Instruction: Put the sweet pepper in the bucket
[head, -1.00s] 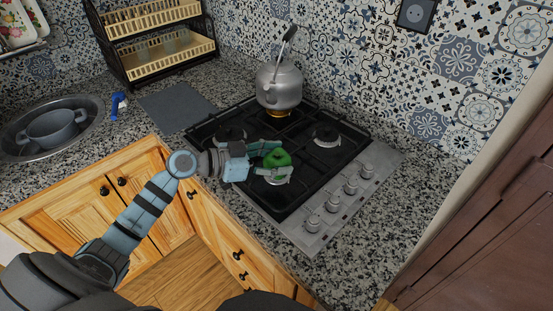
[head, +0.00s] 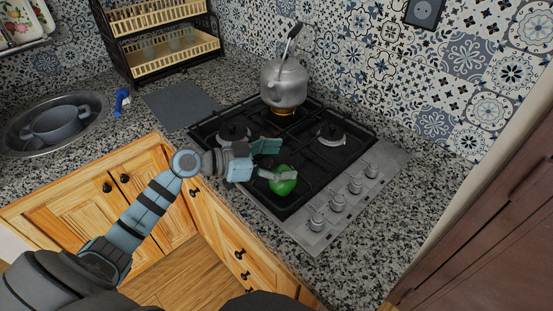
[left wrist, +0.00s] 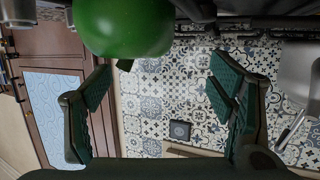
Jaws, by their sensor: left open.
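The green sweet pepper (head: 283,182) is at the front burner of the hob, just beyond my left gripper's near finger. It also shows large at the top of the left wrist view (left wrist: 125,25), partly cut off. My left gripper (head: 270,160) is open over the hob, with its fingers spread and nothing clearly held between them. In the left wrist view the gripper (left wrist: 165,100) shows a wide gap, with the pepper off to one side of it. I see no clear bucket; a grey vessel (head: 57,126) stands in the sink. My right gripper is out of view.
A kettle (head: 284,82) stands on the rear burner above a flame. The hob knobs (head: 346,196) line its right edge. A rack (head: 165,50), a blue bottle (head: 122,102) and a grey mat (head: 180,107) are at the back left. Counter right of the hob is clear.

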